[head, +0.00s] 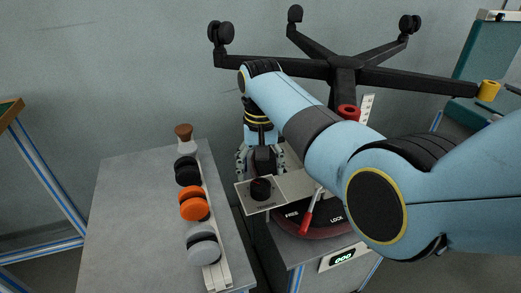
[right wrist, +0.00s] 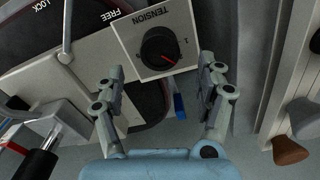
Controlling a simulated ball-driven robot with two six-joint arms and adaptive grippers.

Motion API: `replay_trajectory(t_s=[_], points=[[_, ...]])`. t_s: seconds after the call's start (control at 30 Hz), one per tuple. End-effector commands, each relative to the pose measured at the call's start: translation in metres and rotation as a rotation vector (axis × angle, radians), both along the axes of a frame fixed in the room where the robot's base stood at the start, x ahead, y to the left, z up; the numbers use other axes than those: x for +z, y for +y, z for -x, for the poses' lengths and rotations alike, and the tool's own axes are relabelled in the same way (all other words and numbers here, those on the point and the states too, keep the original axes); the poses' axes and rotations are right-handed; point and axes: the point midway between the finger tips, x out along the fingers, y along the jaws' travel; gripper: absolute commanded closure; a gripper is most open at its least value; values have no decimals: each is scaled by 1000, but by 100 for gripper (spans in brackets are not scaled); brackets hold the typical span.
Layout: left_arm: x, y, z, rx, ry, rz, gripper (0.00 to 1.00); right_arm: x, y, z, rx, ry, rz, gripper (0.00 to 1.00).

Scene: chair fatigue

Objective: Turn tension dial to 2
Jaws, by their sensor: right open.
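The tension dial (right wrist: 160,47) is a round black knob with a red pointer line, on a pale plate (right wrist: 128,32) lettered TENSION. In the right wrist view its pointer slants down to the right. A small figure by the plate's right edge is too small to read surely. The dial (head: 261,189) also shows in the head view, at the plate's left end. My right gripper (right wrist: 160,72) is open and empty, its fingers spread on either side of the dial's near side, with no contact visible. In the head view the right gripper (head: 260,160) is just behind the dial. My left gripper is not in view.
A red-tipped lever (head: 306,222) stands beside FREE and LOCK lettering, right of the dial. A display (head: 343,257) reads zeros. Left, a grey table (head: 125,215) holds black, orange and grey casters on a rail (head: 216,270). A five-armed chair base (head: 345,66) is behind my arm.

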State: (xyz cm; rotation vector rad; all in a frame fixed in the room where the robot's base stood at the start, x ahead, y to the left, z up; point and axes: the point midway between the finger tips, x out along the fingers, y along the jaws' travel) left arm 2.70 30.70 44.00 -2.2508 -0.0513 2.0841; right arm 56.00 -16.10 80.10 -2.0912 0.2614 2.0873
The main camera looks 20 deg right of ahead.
Motion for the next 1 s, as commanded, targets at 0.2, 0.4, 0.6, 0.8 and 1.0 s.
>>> replay_trajectory(t_s=[0.2,0.4,0.6,0.8,1.0], points=[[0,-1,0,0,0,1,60,45,0,0,-1,-1,-1,28],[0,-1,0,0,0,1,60,62,0,0,0,1,-1,28],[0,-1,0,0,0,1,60,64,0,0,0,2,0,28],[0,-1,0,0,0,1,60,63,0,0,0,2,0,28],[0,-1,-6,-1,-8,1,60,63,0,1,0,2,0,28]])
